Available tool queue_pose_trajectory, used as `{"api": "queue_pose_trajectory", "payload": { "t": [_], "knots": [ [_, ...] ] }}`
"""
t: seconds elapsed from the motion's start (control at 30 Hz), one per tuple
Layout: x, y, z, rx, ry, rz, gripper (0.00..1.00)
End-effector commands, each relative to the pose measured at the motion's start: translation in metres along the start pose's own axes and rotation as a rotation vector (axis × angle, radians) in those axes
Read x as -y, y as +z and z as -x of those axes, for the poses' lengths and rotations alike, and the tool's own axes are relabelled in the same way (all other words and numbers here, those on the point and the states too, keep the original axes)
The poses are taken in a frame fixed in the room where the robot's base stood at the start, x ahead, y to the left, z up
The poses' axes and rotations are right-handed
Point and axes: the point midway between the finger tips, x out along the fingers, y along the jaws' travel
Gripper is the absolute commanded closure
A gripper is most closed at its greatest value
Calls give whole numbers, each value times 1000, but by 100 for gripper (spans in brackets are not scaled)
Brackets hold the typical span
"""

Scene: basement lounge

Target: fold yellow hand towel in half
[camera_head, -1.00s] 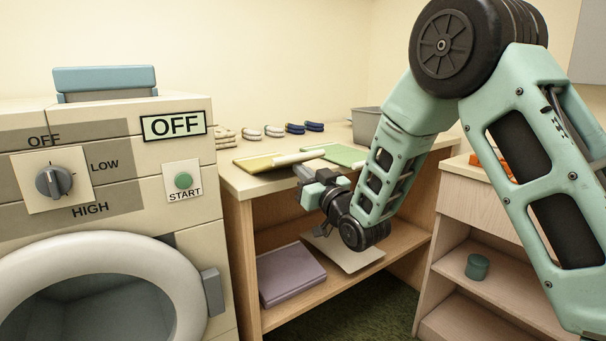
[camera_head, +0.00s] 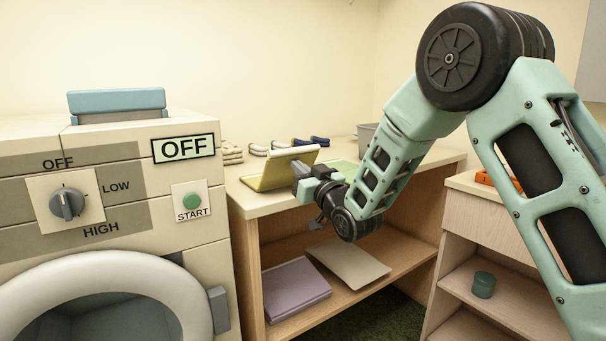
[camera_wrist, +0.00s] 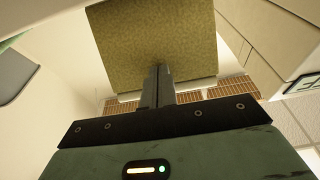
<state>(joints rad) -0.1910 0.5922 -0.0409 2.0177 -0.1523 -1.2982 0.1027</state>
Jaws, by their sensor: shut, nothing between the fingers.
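The yellow hand towel (camera_head: 264,182) lies on the wooden counter. Its right part is lifted into a slanting flap with a pale edge, leaning up over the flat part. In the wrist view a textured olive-yellow face of the towel (camera_wrist: 150,38) fills the top middle, right at the fingertips. My gripper (camera_head: 301,168) is at the right side of the raised flap, just above the counter's front edge. In the wrist view my gripper (camera_wrist: 160,72) has its fingers together with nothing between them. I cannot tell whether the tips press on the flap.
A green cloth (camera_head: 346,170) lies right of the towel, partly behind my arm. Rolled cloths (camera_head: 278,147) and a grey bin (camera_head: 367,135) stand at the back. The washing machine (camera_head: 120,215) borders the counter's left. A purple folded item (camera_head: 293,288) lies on the shelf below.

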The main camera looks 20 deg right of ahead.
Motion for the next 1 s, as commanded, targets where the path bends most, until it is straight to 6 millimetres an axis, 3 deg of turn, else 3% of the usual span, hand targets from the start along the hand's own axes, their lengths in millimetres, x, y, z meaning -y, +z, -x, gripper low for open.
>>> {"api": "queue_pose_trajectory", "payload": {
  "t": [0.57,1.0],
  "knots": [
    [0,-6,-10,0,0,0,100],
    [0,-9,-38,0,0,0,100]
  ]
}}
